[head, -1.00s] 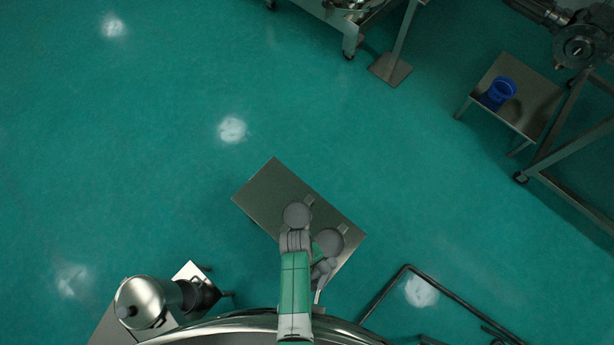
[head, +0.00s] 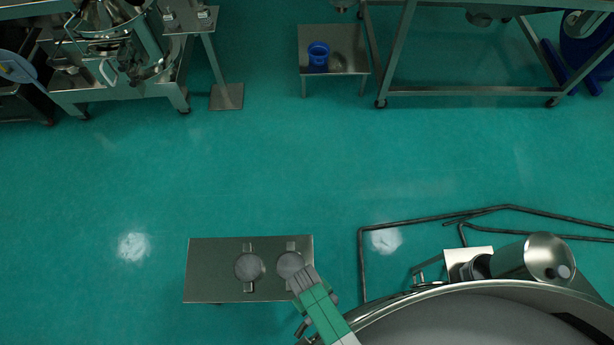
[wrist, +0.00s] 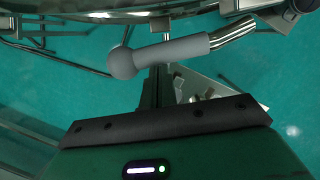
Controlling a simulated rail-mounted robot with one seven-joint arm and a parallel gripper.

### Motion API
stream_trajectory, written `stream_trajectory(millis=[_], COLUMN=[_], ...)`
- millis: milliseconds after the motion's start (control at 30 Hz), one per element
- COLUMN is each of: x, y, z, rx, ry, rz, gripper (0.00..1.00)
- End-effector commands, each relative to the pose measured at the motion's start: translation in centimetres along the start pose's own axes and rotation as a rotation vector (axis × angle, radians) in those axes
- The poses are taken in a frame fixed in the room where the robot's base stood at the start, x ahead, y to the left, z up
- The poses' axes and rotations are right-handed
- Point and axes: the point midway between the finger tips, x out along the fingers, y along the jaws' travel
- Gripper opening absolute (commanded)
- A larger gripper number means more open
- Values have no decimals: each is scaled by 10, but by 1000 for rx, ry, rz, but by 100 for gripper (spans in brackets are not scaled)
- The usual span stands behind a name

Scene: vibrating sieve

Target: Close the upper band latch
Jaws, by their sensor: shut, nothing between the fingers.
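In the wrist view, a grey handle (wrist: 172,54) with a ball end at the left lies across the upper middle, joined at the right to a bent steel rod (wrist: 238,32). It looks like the latch handle. A curved steel rim (wrist: 95,16) runs above it. My gripper (wrist: 156,84) shows as narrow dark fingers, shut and empty, just below the handle. Whether the fingertips touch the handle I cannot tell. In the head view, my green arm covers the bottom centre; the latch cannot be made out there.
In the head view, a large round steel vessel (head: 470,315) fills the lower right. A low steel table (head: 215,270) with two round grey pieces stands left of my arm. A small table with a blue bucket (head: 318,54) stands at the back. Open green floor lies between.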

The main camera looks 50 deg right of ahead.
Motion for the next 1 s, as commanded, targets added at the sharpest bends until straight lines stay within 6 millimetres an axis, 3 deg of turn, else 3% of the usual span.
stream_trajectory(millis=[600, 733, 900, 1000], x=[2, -2, -20, -49], y=[5, 6, 10, 10], z=[5, -2, -30, -27], rx=[38, 38, 37, 36], ry=[-3, 0, 6, 5], rz=[-9, -10, -10, -8], gripper=[0, 0, 0, 0])
